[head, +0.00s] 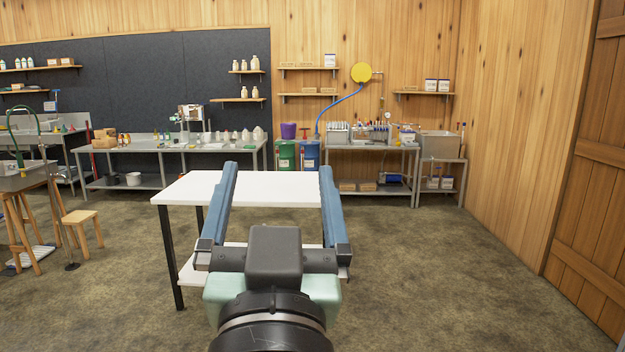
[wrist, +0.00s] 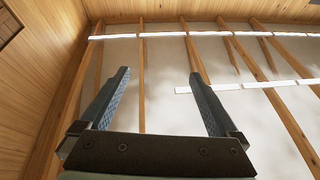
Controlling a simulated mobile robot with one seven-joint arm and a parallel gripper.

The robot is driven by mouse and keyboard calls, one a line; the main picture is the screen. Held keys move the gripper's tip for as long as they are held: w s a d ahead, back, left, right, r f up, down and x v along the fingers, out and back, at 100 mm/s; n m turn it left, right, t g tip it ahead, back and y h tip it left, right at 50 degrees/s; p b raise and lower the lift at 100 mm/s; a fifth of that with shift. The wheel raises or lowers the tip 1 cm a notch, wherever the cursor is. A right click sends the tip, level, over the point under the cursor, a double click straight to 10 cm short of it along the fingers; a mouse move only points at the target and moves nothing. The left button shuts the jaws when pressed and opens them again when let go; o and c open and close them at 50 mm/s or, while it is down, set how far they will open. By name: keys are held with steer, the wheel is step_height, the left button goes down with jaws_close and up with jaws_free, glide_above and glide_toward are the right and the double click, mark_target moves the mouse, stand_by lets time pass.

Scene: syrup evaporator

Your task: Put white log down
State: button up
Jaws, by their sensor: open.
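My gripper (head: 277,180) is open and empty in the head view, raised in front of a white-topped table. In the wrist view, my gripper (wrist: 158,82) also shows its two blue fingers wide apart with nothing between them. The wrist camera faces the ceiling. I see no white log in either view. The white table (head: 184,188) has dark legs and a lower white shelf; the visible part of its top is bare. My gripper and arm hide part of the table.
A wooden stool (head: 82,219) and a wooden-legged stand (head: 22,185) are at the left. Open floor (head: 440,270) lies to the right, before a wooden door (head: 598,190).

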steer(key=s+d+r+t+h, duration=0.1)
steer(key=s+d+r+t, duration=0.2)
steer(key=s+r+t, duration=0.2)
steer(key=s+r, duration=0.3)
steer(key=r, duration=0.3)
steer(key=shift+s+h, duration=0.3)
steer(key=shift+r, duration=0.1)
